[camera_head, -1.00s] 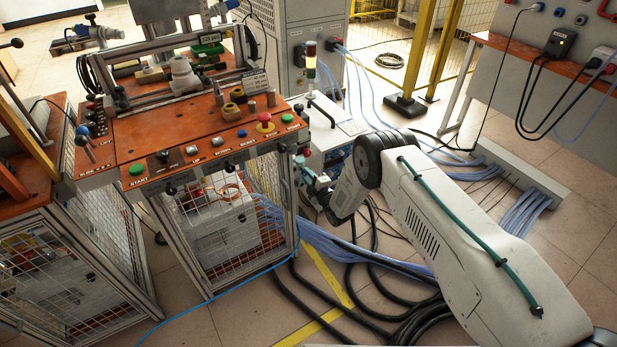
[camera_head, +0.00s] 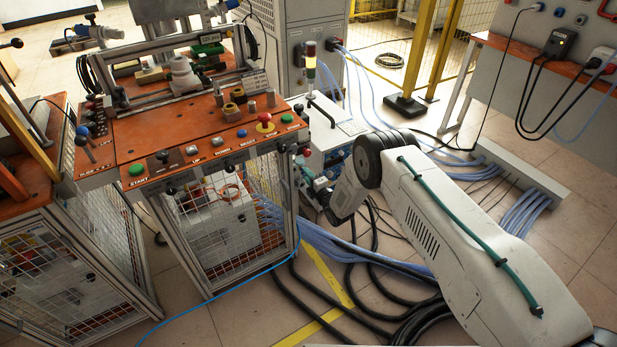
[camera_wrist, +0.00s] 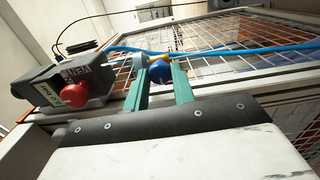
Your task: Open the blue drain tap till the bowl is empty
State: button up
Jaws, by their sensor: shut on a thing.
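In the wrist view, the two teal fingers of my gripper (camera_wrist: 158,74) are closed around a round blue knob (camera_wrist: 160,71). A yellow part shows just behind the knob. I take the knob for the drain tap's handle; its body is mostly hidden, so how far it is turned cannot be told. In the head view, my arm reaches to the right side of the orange-topped station (camera_head: 205,135), and the fingertips are too small and hidden to make out. I cannot identify the bowl or its level.
A grey box (camera_wrist: 70,88) with a red knob (camera_wrist: 75,98) stands left of my fingers. A blue hose (camera_wrist: 220,48) and wire mesh (camera_wrist: 225,35) lie behind. In the head view, blue and black cables (camera_head: 355,250) cross the floor beside the station.

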jog(key=o, duration=1)
jog(key=v, duration=0.7)
jog(key=shift+s+d, duration=0.3)
jog(key=shift+f, duration=0.1)
